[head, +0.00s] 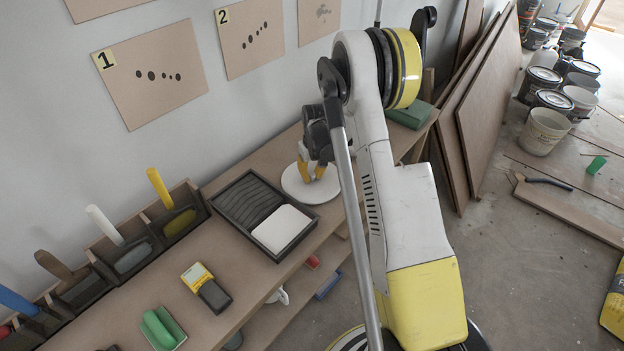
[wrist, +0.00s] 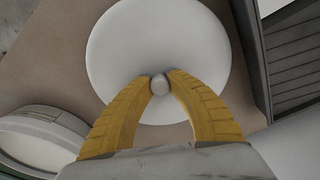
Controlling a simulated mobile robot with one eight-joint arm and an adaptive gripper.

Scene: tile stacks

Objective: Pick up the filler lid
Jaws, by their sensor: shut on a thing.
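The filler lid (head: 296,186) is a round white disc with a small knob in its middle. In the head view it is on or just above the wooden bench, at the right of the black tray. My gripper (head: 313,173) is over it with yellow fingers pointing down. In the wrist view the lid (wrist: 160,50) fills the upper middle, and my gripper (wrist: 160,83) is shut on its pale round knob (wrist: 160,84). I cannot tell whether the lid touches the bench. My arm hides part of the lid's right side in the head view.
A black tray (head: 238,199) with a ribbed slope and white filler lies close left of the lid. A round white-rimmed container (wrist: 45,140) stands lower left in the wrist view. Tools in holders, a yellow-black device (head: 206,287) and a green float (head: 162,329) occupy the bench's left.

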